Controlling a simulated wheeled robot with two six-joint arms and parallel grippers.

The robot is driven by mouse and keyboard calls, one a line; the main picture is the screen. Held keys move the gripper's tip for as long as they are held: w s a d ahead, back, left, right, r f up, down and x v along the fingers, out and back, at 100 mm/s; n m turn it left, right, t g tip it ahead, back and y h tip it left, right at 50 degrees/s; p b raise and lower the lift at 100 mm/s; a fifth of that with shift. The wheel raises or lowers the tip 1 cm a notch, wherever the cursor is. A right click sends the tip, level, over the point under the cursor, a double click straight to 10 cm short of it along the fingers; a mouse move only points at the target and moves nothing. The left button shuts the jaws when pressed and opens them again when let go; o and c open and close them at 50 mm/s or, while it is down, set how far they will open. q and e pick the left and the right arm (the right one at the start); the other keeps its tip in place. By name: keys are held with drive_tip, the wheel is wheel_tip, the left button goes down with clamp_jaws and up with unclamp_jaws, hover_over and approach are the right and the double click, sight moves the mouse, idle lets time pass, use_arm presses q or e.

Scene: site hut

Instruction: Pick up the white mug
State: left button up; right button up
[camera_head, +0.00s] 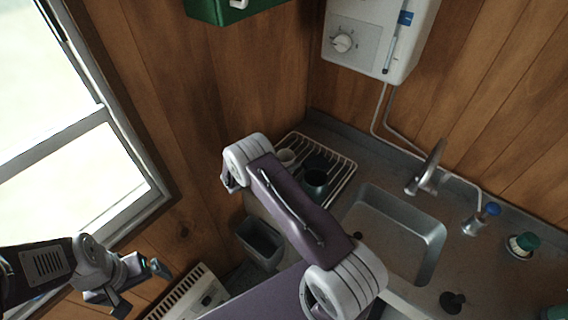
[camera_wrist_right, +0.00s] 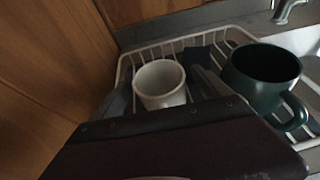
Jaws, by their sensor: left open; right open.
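The white mug (camera_wrist_right: 160,86) stands in the dish rack (camera_head: 345,180), and its open rim faces up in the right wrist view. In the head view the white mug (camera_head: 287,157) shows only in part beside my right wrist. My right gripper (camera_wrist_right: 164,78) is open, with a dark finger to each side of the mug in the wrist view. I cannot tell whether the fingers touch it or how deep they reach. In the head view my right arm hides most of that gripper. My left gripper (camera_head: 138,284) is open and empty at the lower left, far from the rack.
A dark green mug (camera_wrist_right: 264,74) stands in the rack just right of the white mug. A sink (camera_head: 400,235) with a tap (camera_head: 428,170) lies right of the rack. Wooden walls close in behind and left of the rack. A grey bin (camera_head: 260,242) is below the counter.

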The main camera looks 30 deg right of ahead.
drive_tip(key=shift+d+f, duration=0.15)
drive_tip(key=c, duration=1.8)
drive_tip(key=shift+w, duration=0.1)
wheel_tip(320, 180, up, 10)
drive_tip(key=shift+r+b, duration=0.1)
drive_tip(key=shift+b, duration=0.9)
